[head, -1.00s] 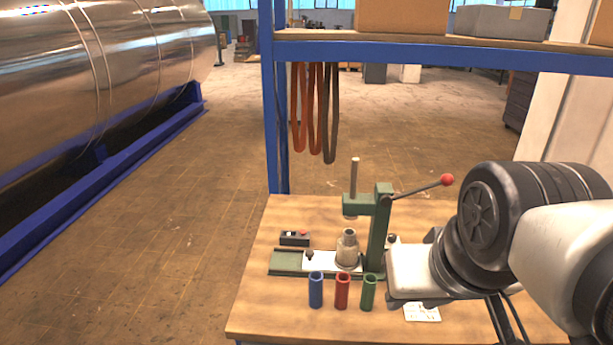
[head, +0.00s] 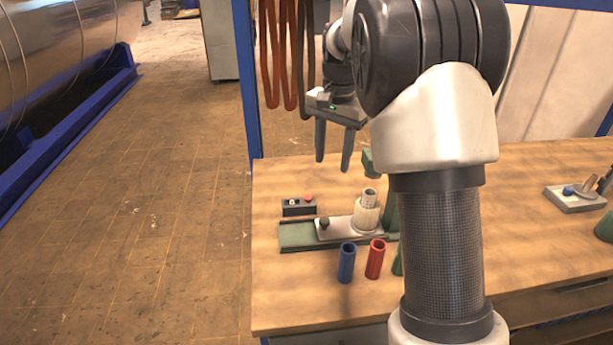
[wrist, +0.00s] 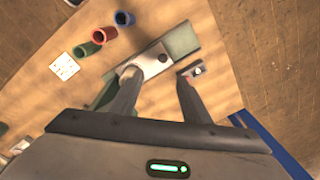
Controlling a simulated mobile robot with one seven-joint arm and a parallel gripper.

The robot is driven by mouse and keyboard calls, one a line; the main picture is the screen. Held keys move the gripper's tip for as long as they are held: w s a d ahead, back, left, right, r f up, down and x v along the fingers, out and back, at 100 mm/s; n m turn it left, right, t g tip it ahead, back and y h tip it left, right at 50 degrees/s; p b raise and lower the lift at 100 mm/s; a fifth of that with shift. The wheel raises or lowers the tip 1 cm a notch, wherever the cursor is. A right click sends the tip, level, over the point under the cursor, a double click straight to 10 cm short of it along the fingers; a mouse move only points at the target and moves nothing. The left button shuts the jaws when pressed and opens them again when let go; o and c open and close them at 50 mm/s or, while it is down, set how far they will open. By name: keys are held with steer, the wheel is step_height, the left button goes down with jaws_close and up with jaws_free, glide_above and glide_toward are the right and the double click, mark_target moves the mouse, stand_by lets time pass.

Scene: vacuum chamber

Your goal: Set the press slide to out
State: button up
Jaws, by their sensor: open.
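The press slide (head: 338,228) is a pale metal plate with a dark knob (head: 324,223) at its left end, lying on a green rail (head: 296,236). A metal fitting (head: 367,213) stands on the plate's right part. The green press (head: 391,212) behind it is mostly hidden by my arm. In the wrist view the plate (wrist: 151,60) and the green rail (wrist: 181,41) show beyond my fingers. My gripper (head: 332,163) is open and empty, fingers pointing down, above and behind the slide. It also shows in the wrist view (wrist: 158,82).
A small control box (head: 298,206) with a red button lies behind the rail. Blue (head: 347,262) and red (head: 376,259) tubes stand in front, a green one (head: 398,263) partly hidden. Orange hoses (head: 281,60) hang behind. A grey device (head: 575,198) sits at right.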

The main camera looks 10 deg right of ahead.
steer(key=m, duration=0.1)
glide_above(325, 220)
step_height(325, 220, down, 5)
steer(key=shift+g, duration=0.3)
step_height(325, 220, down, 18)
steer(key=shift+r+b, duration=0.25)
steer(key=shift+b, duration=0.25)
